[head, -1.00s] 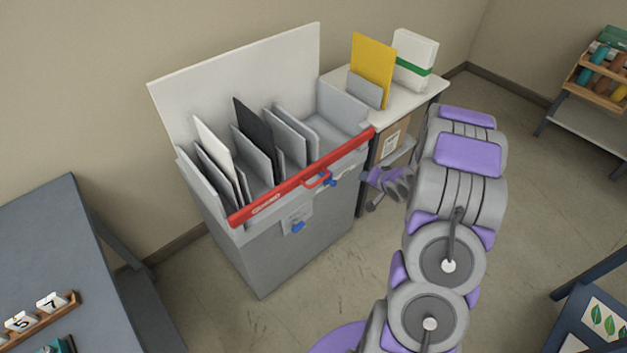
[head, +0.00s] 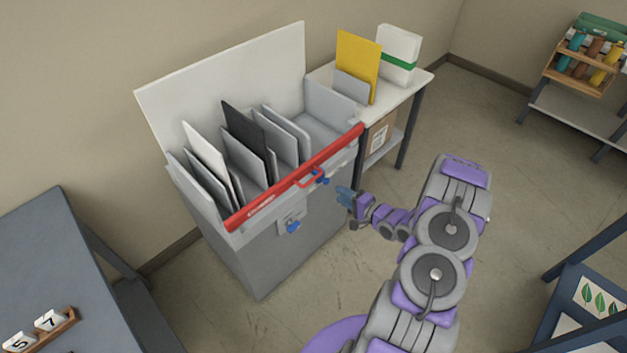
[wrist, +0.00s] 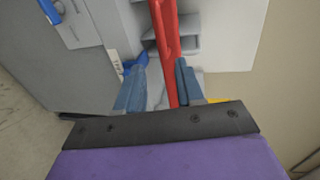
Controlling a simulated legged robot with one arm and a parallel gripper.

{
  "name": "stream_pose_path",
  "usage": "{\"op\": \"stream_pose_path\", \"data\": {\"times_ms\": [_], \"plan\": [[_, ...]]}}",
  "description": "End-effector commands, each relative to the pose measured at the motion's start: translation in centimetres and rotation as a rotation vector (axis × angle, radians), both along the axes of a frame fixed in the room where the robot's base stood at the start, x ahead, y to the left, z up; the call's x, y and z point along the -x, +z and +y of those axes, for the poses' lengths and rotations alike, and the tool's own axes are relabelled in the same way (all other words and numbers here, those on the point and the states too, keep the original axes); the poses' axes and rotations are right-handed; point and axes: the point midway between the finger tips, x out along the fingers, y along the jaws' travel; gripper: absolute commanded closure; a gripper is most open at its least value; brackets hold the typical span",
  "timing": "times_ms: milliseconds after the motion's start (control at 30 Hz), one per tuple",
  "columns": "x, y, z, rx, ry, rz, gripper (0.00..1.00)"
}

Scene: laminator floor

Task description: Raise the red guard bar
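The red guard bar (head: 290,182) lies along the top front edge of the grey cabinet (head: 280,258), with a small red handle (head: 312,179) and a blue part (head: 322,177) near its right half. My gripper (head: 345,195) is in front of the cabinet, a little right of and below the handle. In the wrist view the red bar (wrist: 165,45) runs between the two blue fingers of my gripper (wrist: 160,82), which stand apart. I cannot tell how far the bar is beyond the fingertips. The handle is not clear in the wrist view.
Upright dividers and sheets (head: 245,140) stand in the cabinet behind the bar. A side table (head: 412,84) to its right carries a yellow folder and a white box. A dark table (head: 50,260) is at left. Open floor (head: 490,115) lies to the right.

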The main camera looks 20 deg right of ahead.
Motion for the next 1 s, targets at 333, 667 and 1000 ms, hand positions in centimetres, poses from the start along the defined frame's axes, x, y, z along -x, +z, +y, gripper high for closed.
{"op": "stream_pose_path", "data": {"times_ms": [333, 667, 1000], "plan": [[-6.2, -1.4, 2.7, 0.007, 0.004, -0.003, 0.63], [-11.5, -2.6, 4.2, 0.005, 0.003, -0.002, 0.63], [-13.2, -2.9, 5.0, 0.003, 0.000, 0.000, 0.63]]}}
